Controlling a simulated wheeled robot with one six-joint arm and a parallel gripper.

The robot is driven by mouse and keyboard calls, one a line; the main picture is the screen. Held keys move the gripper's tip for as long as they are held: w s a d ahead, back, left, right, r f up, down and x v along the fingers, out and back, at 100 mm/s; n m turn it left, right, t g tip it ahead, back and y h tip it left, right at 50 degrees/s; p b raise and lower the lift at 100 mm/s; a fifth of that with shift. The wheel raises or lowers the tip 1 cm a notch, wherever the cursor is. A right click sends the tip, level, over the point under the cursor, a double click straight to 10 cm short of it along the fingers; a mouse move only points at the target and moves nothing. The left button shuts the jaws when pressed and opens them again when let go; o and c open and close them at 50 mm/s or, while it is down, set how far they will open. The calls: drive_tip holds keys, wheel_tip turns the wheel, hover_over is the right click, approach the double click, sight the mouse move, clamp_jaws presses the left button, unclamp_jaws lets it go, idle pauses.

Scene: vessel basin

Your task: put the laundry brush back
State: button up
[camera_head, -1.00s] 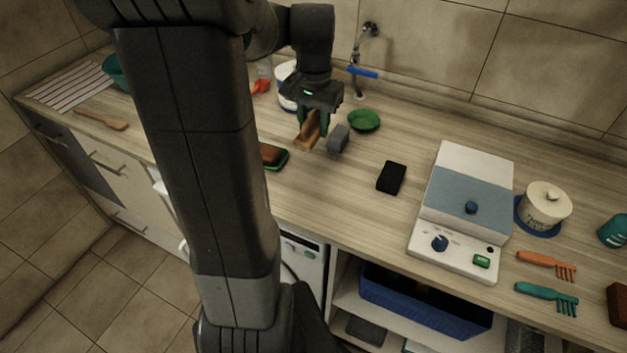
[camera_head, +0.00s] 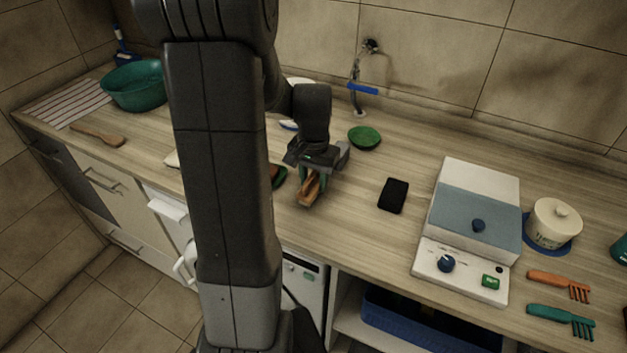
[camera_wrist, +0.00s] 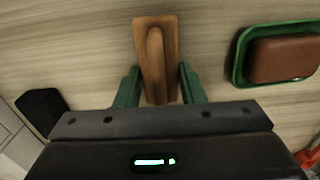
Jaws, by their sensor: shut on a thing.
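The laundry brush, a flat wooden block with a raised grip (camera_wrist: 155,50), is between the two green fingers of my gripper (camera_wrist: 158,88) in the wrist view. My gripper is shut on it. In the head view my gripper (camera_head: 312,180) holds the brush (camera_head: 308,192) low over the counter, in front of the sink tap. Whether the brush touches the counter I cannot tell. A green tray (camera_wrist: 240,62) with a brown block (camera_wrist: 284,58) in it lies beside the brush; in the head view my arm mostly hides it.
A black block (camera_head: 393,195) lies to the right of my gripper, and a green bowl (camera_head: 364,137) behind it. A white scale-like device (camera_head: 460,276) stands further right. A teal basin (camera_head: 133,86) and wooden spatula (camera_head: 98,134) are at left. Counter between gripper and black block is clear.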

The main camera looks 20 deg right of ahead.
sight(314, 172)
drive_tip(key=shift+f, duration=0.35)
drive_tip(key=shift+f, duration=0.2)
drive_tip(key=o, duration=1)
drive_tip(key=shift+c, duration=0.2)
wheel_tip(314, 172, up, 12)
drive_tip(key=shift+r, duration=0.25)
